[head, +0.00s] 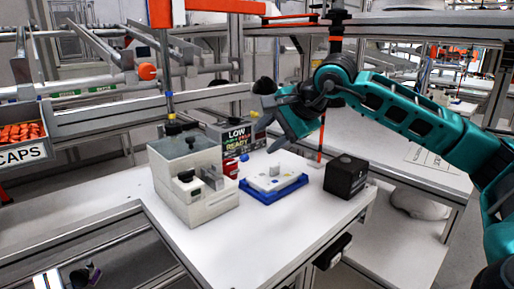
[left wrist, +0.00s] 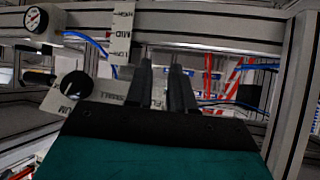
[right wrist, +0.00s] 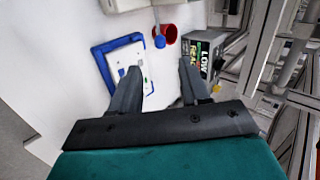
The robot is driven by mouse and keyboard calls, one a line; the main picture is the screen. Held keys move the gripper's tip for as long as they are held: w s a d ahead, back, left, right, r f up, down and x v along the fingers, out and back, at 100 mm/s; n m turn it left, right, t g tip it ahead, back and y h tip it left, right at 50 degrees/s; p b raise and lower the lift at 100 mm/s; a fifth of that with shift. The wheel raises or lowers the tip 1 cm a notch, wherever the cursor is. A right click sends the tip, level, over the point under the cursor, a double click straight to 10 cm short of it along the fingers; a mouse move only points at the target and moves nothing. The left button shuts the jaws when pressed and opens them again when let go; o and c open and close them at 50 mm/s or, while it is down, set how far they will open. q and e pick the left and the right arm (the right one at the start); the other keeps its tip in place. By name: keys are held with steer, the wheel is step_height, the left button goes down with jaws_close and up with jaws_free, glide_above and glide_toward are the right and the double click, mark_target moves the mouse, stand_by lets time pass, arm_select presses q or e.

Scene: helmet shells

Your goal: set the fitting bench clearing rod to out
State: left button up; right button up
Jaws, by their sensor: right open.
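The fitting bench (head: 190,242) is a white table with a beige box-shaped fixture (head: 185,205) on it. A red cylinder (head: 231,168) with a small blue ball (head: 244,157) stands beside the fixture; they also show in the right wrist view as a red cup (right wrist: 170,31) and blue ball (right wrist: 160,41). I cannot tell for sure which part is the clearing rod. My right gripper (right wrist: 159,70) is open and empty above the bench, with the blue ball beyond its fingertips. My left gripper (left wrist: 162,66) has its fingers apart, empty, in front of a labelled panel.
A blue-rimmed tray (head: 274,196) with a white block and a black box (head: 346,176) stand on the bench. A CAPS bin (head: 22,152) is at left. The front of the bench top is clear. A black dial (left wrist: 76,88) is near my left gripper.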

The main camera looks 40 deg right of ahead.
steer(key=v, duration=0.4)
steer(key=shift+s+r, duration=0.1)
stand_by(0.4)
